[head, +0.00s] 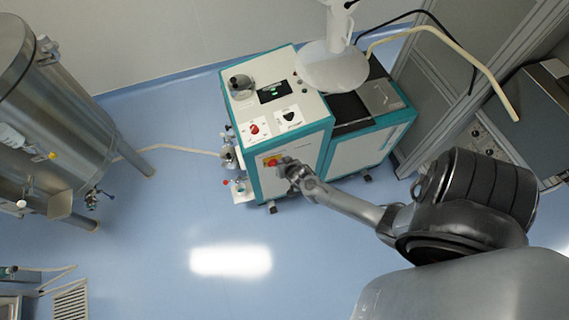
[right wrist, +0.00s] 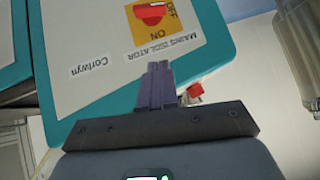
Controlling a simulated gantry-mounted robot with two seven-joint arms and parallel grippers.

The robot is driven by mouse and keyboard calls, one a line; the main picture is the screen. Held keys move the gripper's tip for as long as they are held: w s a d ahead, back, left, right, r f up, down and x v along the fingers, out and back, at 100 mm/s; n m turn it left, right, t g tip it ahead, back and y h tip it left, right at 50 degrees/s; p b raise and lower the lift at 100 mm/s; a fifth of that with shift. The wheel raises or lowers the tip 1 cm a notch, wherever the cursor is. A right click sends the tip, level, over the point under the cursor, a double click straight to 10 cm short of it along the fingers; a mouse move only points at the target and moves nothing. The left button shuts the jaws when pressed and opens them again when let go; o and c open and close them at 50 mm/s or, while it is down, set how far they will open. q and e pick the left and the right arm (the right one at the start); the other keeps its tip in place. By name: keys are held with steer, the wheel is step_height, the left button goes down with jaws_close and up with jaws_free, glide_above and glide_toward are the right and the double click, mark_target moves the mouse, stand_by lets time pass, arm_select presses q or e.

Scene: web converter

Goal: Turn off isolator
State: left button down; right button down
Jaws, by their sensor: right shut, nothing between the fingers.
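The mains isolator is a red rotary handle (right wrist: 150,14) on a yellow plate marked ON and OFF, with the label "MAINS ISOLATOR" upside down in the right wrist view. In the head view the isolator (head: 271,161) is on the front panel of the white and teal machine. My right gripper (head: 284,164) is just right of it there. In the right wrist view my right gripper (right wrist: 158,68) is shut and empty, its tips apart from the handle in the picture. I cannot tell which setting the handle points to. My left gripper is not in view.
The machine (head: 315,108) has a display, a red button and a black knob on top. A white hood (head: 334,66) hangs behind it. A steel tank (head: 60,110) stands at left. Fittings (head: 240,187) stick out at the machine's lower left. The blue floor in front is clear.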

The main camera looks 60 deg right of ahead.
steer(key=shift+v, duration=1.3)
